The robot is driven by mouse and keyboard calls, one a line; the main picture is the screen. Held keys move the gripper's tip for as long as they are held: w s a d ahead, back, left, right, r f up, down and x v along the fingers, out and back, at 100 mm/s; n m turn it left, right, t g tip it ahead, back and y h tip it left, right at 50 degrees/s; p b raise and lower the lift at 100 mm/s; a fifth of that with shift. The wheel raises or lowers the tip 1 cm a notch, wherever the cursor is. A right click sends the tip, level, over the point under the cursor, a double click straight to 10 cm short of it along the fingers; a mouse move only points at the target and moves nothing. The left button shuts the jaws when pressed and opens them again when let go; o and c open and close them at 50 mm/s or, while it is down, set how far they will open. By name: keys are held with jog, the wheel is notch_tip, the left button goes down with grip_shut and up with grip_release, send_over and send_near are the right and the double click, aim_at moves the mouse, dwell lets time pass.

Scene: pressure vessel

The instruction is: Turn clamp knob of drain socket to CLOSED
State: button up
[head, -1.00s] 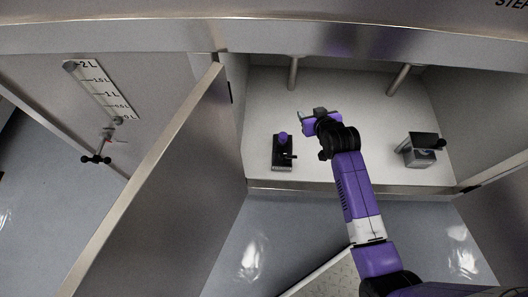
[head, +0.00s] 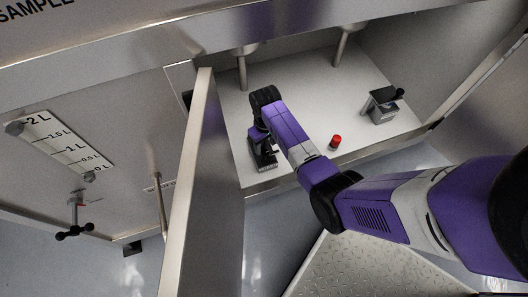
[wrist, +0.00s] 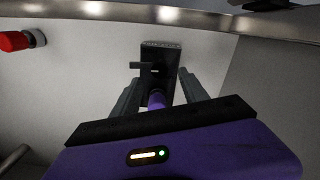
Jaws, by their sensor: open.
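A black fixture with a rectangular base (head: 265,164) stands on the white cabinet floor, on the left. It also shows in the wrist view (wrist: 160,60), with a small dark lever sticking out to the left. A purple knob (wrist: 157,100) on it shows between my fingers in the wrist view. My gripper (wrist: 159,80) is open, one finger on each side of the knob; I cannot tell whether they touch it. In the head view my arm hides most of the fixture's top. No label naming the drain socket or its CLOSED mark is readable.
A metal box with a black knob (head: 383,105) stands farther right. The open door (head: 195,170) is close on the left. Pipes (head: 243,72) come down at the back.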

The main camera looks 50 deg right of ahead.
aim_at(265, 152)
notch_tip(265, 152, down, 5)
jog(key=shift+f+b, duration=0.1)
jog(key=shift+b, duration=0.8)
grip_shut()
